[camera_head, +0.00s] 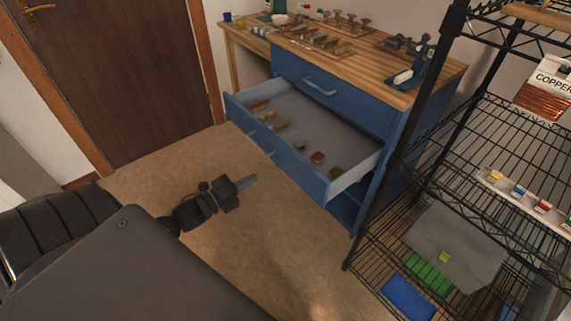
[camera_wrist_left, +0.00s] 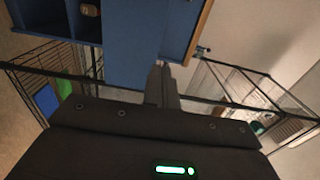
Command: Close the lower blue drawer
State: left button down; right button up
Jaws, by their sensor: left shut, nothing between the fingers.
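The lower blue drawer (camera_head: 280,161) is pulled far out of the blue workbench (camera_head: 385,157) in the head view. Several small blocks lie along its front and left side inside. The upper drawer (camera_head: 318,88) above it is shut. My left gripper (camera_head: 250,181) is shut and empty. It is in front of the open drawer, to the left of and below its front panel in the picture, and looks apart from it. In the left wrist view the shut fingers (camera_wrist_left: 161,84) point toward the blue furniture (camera_wrist_left: 140,35). My right gripper is not in view.
A black wire rack (camera_head: 400,160) stands close to the right of the drawer, with bins and a grey cloth low down. Tools and small pieces cover the wooden top (camera_head: 350,60). A brown door (camera_head: 110,80) is at the left. The floor (camera_head: 265,235) before the drawer is clear.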

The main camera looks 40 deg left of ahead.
aim_at(293, 156)
pick_arm(q)
jog(key=x, duration=1.3)
jog(key=shift+w, duration=0.4)
jog(key=shift+w, duration=0.1)
